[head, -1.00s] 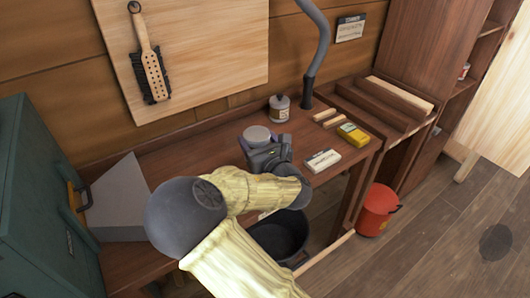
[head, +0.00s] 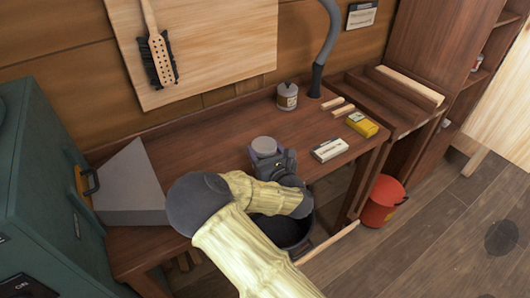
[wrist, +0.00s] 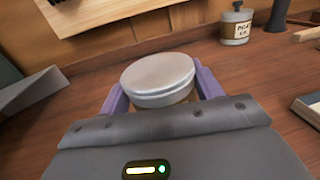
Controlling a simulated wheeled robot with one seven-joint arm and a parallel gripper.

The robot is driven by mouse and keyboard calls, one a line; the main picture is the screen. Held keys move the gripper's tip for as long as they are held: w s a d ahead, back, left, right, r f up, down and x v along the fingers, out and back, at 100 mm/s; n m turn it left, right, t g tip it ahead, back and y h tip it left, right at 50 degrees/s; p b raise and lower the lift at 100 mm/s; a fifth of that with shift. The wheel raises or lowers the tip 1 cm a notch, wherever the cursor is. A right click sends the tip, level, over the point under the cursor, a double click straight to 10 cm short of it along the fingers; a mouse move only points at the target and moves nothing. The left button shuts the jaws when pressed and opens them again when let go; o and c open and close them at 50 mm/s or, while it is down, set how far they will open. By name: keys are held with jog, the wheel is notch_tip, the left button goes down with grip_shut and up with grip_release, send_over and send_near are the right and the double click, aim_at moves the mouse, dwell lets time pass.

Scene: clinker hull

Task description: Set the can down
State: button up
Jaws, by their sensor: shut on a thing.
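The can (wrist: 158,78) has a pale grey round lid and stands upright between the purple fingers of my gripper (wrist: 160,95) in the wrist view. In the head view its lid (head: 264,146) shows just beyond my gripper (head: 266,156), over the brown workbench (head: 215,140). My gripper is shut on the can. My gripper body hides the can's lower part, so I cannot tell whether its base touches the bench top.
A labelled jar (head: 287,97) stands at the back of the bench. A white box (head: 329,150), a yellow box (head: 362,124) and small wooden blocks (head: 338,106) lie to the right. A grey wedge-shaped thing (head: 133,188) is at the left. Bench top left of the can is clear.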

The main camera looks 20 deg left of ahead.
jog(key=shift+f, duration=0.55)
jog(key=shift+f, duration=0.1)
jog(key=o, duration=1.3)
jog(key=shift+f, duration=0.1)
jog(key=shift+c, duration=0.2)
jog(key=shift+s+d, duration=0.1)
jog(key=v, duration=1.1)
jog(key=shift+s+d, duration=0.25)
jog(key=shift+s, duration=0.05)
